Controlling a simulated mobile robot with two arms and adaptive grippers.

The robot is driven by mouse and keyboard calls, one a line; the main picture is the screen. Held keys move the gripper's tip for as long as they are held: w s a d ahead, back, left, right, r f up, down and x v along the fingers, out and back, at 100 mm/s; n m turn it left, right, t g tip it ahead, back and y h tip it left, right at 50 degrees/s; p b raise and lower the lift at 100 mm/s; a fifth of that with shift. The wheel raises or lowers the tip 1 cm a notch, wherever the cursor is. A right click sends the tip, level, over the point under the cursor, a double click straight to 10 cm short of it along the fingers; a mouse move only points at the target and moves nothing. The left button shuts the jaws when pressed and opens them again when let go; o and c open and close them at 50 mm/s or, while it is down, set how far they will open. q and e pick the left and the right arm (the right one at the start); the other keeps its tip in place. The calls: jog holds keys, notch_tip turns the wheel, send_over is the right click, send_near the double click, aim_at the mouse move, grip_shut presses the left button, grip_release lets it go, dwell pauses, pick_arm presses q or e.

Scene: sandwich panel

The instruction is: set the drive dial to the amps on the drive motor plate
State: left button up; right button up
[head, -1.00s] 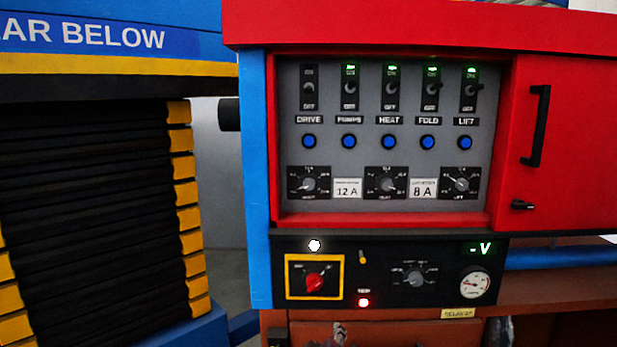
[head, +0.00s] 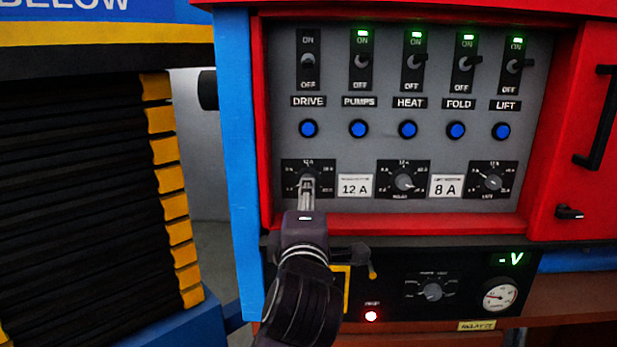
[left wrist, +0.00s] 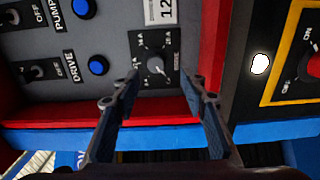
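The drive dial (head: 325,170) is the leftmost of three black-faced dials along the bottom of the grey panel. My left gripper covers its knob in the head view. In the left wrist view the dial's grey knob (left wrist: 155,64) shows between and beyond the fingertips. My left gripper (head: 306,182) is open, one finger on each side of the knob (left wrist: 162,80); contact cannot be told. A white plate reading 12 A (head: 355,187) is right of the drive dial. Another reading 8 A (head: 447,187) is further right; their small print is unreadable. My right gripper is not in view.
The drive switch (head: 308,62) has no green light; the other switches do. Blue buttons (head: 308,129) sit above the dials. A red ledge (head: 400,222) runs below. A black lower panel (head: 400,260) carries a dial and gauge. A red door (head: 590,130) stands right.

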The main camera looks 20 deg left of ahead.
aim_at(306, 172)
pick_arm(q)
jog(key=shift+w+a+r+p, duration=0.15)
jog(key=shift+w+r+p, duration=0.2)
jog(key=shift+w+p, duration=0.15)
jog(key=p+x, duration=0.2)
jog(key=x, duration=0.2)
jog(key=shift+r+p, duration=0.15)
jog(key=shift+p, duration=0.15)
jog(key=shift+w+a+f, duration=0.1)
jog(key=shift+w, duration=0.3)
jog(key=shift+w+a+f, duration=0.15)
jog(key=shift+w, duration=0.25)
jog(key=c, duration=0.6)
grip_shut()
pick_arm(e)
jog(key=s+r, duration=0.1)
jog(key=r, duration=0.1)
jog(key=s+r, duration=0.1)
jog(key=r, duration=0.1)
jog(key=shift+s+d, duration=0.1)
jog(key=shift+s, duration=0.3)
